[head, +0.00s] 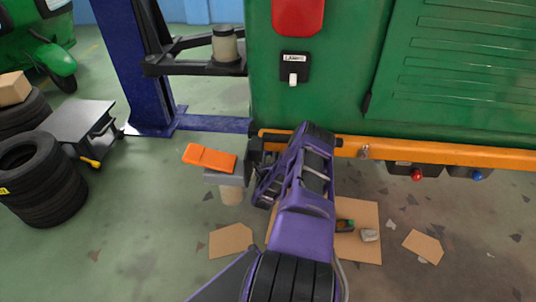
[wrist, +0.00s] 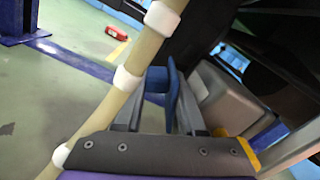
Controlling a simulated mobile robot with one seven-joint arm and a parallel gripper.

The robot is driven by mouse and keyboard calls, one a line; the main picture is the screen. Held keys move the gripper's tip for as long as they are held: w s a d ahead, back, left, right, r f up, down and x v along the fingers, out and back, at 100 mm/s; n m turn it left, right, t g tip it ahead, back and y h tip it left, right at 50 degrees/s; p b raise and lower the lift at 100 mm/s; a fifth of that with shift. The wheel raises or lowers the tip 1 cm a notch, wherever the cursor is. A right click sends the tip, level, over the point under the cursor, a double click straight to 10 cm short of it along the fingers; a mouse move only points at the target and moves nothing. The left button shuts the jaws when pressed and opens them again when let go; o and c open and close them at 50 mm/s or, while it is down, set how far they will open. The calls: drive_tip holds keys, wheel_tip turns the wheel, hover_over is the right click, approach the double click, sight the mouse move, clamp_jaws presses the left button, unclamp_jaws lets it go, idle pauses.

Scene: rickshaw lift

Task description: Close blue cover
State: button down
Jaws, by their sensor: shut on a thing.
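The blue cover (wrist: 173,88) shows in the wrist view as a blue, upright, slightly curved piece between my gripper's fingers, beside a grey box. My gripper (wrist: 167,98) is shut on it, with one grey finger on each side. The lower part of the cover is hidden by the fingers. In the head view my purple arm reaches to the orange lower beam of the green vehicle (head: 330,75). The fingertips and the cover cannot be made out there.
A tan pole with white rings (wrist: 128,78) runs close on the left in the wrist view. The grey box (wrist: 222,98) is close on the right. A blue lift post (head: 135,70), tyres (head: 45,180) and cardboard (head: 232,240) are around me.

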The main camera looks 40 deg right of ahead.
drive_tip(key=shift+a+f, duration=0.2)
drive_tip(key=shift+a, duration=0.05)
